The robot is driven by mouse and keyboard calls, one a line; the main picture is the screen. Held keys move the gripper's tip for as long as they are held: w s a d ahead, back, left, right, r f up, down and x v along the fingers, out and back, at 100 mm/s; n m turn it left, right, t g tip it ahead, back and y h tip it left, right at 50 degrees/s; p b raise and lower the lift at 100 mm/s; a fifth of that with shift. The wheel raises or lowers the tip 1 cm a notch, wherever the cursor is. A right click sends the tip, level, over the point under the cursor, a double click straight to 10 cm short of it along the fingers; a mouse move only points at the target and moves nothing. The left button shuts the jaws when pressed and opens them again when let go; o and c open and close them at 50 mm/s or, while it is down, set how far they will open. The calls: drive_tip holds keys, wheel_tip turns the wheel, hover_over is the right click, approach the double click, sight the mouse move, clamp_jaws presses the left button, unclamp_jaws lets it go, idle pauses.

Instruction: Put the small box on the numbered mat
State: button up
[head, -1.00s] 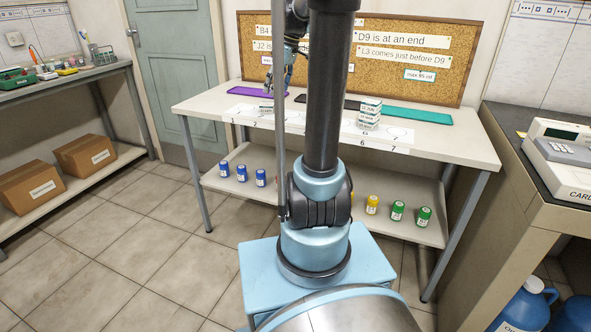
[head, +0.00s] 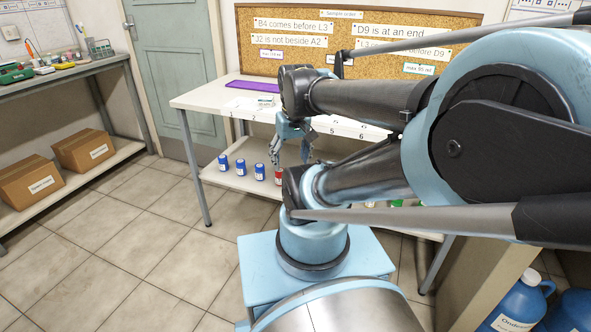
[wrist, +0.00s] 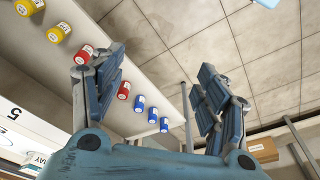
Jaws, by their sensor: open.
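A small white box (head: 265,100) with a printed label lies on the left part of the white numbered mat (head: 238,104) on the bench, near number 2. My gripper (head: 290,153) is open and empty, with its fingers pointing down in front of the bench's front edge. It is apart from the box and lower than the mat. In the wrist view my gripper (wrist: 163,65) has its fingers spread with nothing between them. A strip of the mat with the number 5 (wrist: 12,113) shows there at the left edge.
Blue bottles (head: 241,170) and a red one (head: 278,176) stand on the bench's lower shelf; yellow bottles (wrist: 58,32) show in the wrist view. A purple mat (head: 256,87) lies at the bench's back left. A corkboard (head: 290,50) stands behind. The floor at left is clear.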

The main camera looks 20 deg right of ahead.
drive_tip(key=shift+m, duration=0.6)
drive_tip(key=s+f, duration=0.1)
drive_tip(key=s+d+f, duration=0.1)
drive_tip(key=f, duration=0.1)
drive_tip(key=shift+s+d, duration=0.15)
drive_tip(key=shift+s, duration=0.05)
